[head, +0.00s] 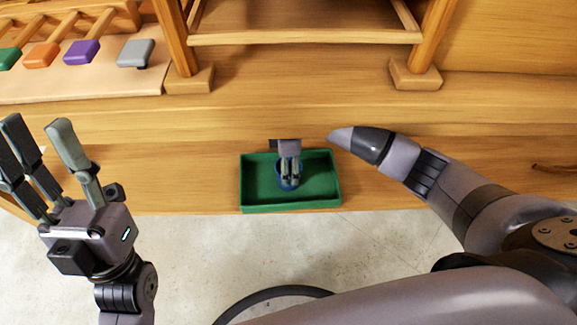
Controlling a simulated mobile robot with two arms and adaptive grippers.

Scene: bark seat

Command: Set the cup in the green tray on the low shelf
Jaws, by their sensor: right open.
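The green tray (322,178) lies on the low wooden shelf near its front edge. The blue cup (290,185) is inside the tray, left of the tray's middle. My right gripper (289,176) is at the cup from above, its open fingers close to it and covering part of it. Whether the fingers touch the cup cannot be told. My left gripper (38,130) is open and empty, raised at the left, far from the tray.
A wooden frame with feet (415,76) stands on the shelf behind the tray. At the upper left, a pale board (90,82) holds several coloured blocks, one of them grey (135,53). The shelf right of the tray looks clear.

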